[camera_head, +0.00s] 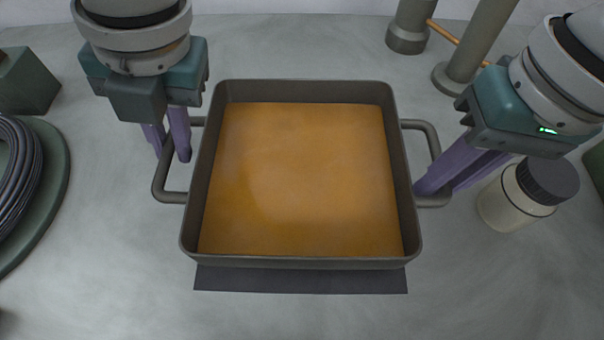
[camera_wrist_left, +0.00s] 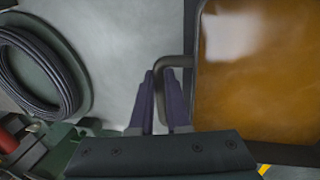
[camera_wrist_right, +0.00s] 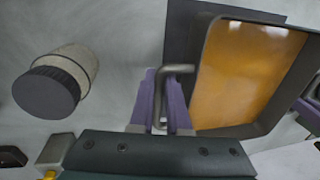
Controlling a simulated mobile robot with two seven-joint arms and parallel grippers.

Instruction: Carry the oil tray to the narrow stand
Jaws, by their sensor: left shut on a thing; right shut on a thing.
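The oil tray (camera_head: 301,263) is a dark square pan with a flat layer of amber oil, in the middle of the head view. It has a bar handle on each side. My left gripper (camera_head: 172,150) is shut on the left handle (camera_head: 160,180); the left wrist view shows purple fingers (camera_wrist_left: 163,105) around the bar. My right gripper (camera_head: 432,188) is shut on the right handle (camera_head: 425,130), with its fingers around the bar in the right wrist view (camera_wrist_right: 163,100). The oil looks level. I cannot tell a narrow stand for certain.
A dark flat rectangle (camera_head: 300,280) shows under the tray's near edge. A white jar with a black lid (camera_head: 525,195) stands right of my right gripper. A cable coil (camera_head: 18,165) lies on a green round base at left. Grey posts (camera_head: 470,50) stand at back right.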

